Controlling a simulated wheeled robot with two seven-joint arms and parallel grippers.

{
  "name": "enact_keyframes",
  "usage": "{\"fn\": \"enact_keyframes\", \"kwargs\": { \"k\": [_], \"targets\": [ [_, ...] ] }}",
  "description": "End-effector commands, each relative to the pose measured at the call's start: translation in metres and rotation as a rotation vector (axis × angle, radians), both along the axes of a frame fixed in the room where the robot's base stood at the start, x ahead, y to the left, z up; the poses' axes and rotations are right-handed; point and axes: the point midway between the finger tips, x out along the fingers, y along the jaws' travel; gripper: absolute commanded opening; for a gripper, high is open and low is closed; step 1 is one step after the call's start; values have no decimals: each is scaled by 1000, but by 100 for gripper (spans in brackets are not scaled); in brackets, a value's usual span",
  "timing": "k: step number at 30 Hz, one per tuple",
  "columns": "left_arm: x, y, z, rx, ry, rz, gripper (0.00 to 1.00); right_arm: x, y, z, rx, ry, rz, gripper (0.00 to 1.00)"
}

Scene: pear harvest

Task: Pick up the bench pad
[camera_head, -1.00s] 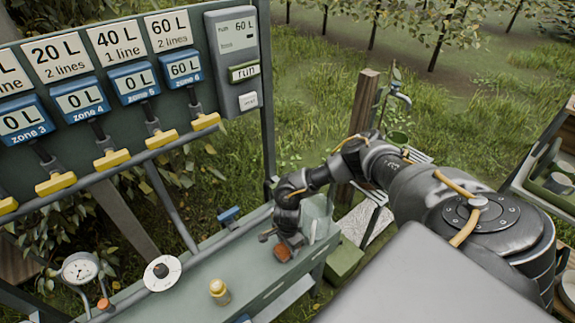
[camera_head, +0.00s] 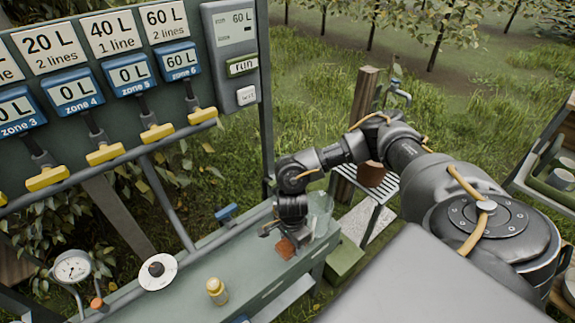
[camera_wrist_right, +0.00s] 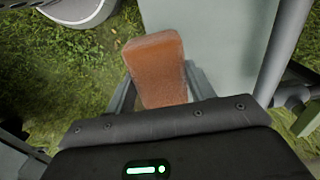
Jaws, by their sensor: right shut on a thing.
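The bench pad (camera_head: 284,249) is a small orange-brown block at the right part of the grey-green bench (camera_head: 262,268). My right gripper (camera_head: 290,242) points down at it and is shut on it. In the right wrist view the bench pad (camera_wrist_right: 157,62) stands out between the two fingers, in front of the pale bench top (camera_wrist_right: 222,40) and the grass. I cannot tell whether it touches the bench or is just above it. My left gripper is not in view.
A clear glass (camera_head: 322,212) stands close to the right gripper. The control panel (camera_head: 236,60) and valve pipes rise behind.

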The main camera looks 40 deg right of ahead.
Motion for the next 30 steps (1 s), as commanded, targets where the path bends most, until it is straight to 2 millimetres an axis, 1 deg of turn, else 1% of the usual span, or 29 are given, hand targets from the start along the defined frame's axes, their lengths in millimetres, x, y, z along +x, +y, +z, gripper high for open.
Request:
{"fn": "enact_keyframes", "kwargs": {
  "k": [1,3,6,9,13,19,28,29,30],
  "targets": [
    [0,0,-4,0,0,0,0,-8,4,10,3,-5,7,32],
    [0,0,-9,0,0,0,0,-25,11,14,3,-1,8,32],
    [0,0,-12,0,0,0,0,-44,19,24,3,-1,7,32],
    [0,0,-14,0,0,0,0,-60,26,32,3,-1,7,32],
    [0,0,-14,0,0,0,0,-76,32,41,2,-2,6,32],
    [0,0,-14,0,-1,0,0,-87,36,47,1,-1,2,32],
    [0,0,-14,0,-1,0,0,-89,36,47,0,0,0,32],
    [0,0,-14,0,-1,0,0,-89,36,47,0,0,0,50],
    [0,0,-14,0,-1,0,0,-89,36,47,0,0,0,45]
  ]
}}
